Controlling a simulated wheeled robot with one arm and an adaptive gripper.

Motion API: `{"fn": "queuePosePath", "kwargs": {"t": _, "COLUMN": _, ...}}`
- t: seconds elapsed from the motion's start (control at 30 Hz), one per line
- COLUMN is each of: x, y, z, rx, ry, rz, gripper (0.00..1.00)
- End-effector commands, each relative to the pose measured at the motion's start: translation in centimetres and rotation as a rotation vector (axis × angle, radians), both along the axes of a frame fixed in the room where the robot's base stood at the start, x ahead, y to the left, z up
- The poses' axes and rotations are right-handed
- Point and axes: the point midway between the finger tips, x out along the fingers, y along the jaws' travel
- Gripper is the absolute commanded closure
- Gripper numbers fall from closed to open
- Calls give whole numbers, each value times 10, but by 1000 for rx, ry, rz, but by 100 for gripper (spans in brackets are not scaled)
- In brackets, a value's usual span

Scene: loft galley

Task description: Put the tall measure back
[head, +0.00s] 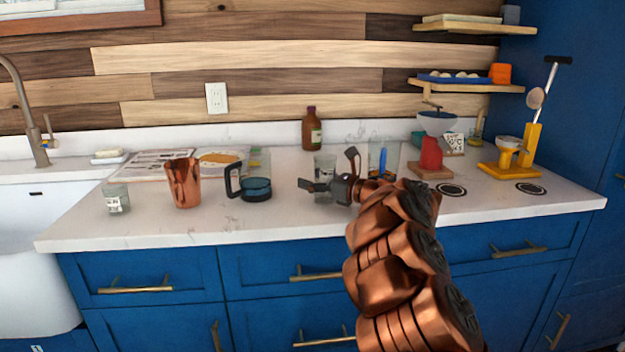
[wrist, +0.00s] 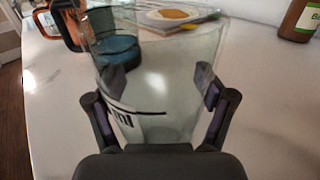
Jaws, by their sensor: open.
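A tall clear measure (head: 325,172) with dark print stands upright on the white counter, in front of the brown bottle. In the wrist view the clear measure (wrist: 150,85) fills the space between my fingers, with part of its print low on its wall. My gripper (head: 331,172) is open around it, one finger on each side. The gripper also shows in the wrist view (wrist: 157,103). I cannot tell whether either finger touches the wall. The base of the measure is hidden by my gripper in the wrist view.
A black-handled blue cup (head: 256,188), a copper jug (head: 184,182) and a small printed glass (head: 116,198) stand to the left. A clear container (head: 384,158) with something blue and a red item (head: 431,153) stand to the right. The front counter strip (head: 240,228) is clear.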

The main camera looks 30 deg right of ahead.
Motion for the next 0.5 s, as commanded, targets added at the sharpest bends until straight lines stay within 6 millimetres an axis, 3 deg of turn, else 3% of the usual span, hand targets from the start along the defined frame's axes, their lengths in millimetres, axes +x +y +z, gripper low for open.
{"fn": "queuePosePath", "kwargs": {"t": 0.37, "x": -2, "y": -1, "z": 5, "rx": 0, "ry": 0, "rz": -1, "gripper": 20}}
{"fn": "queuePosePath", "kwargs": {"t": 0.5, "x": -24, "y": -14, "z": 2, "rx": 0, "ry": 2, "rz": -5, "gripper": 20}}
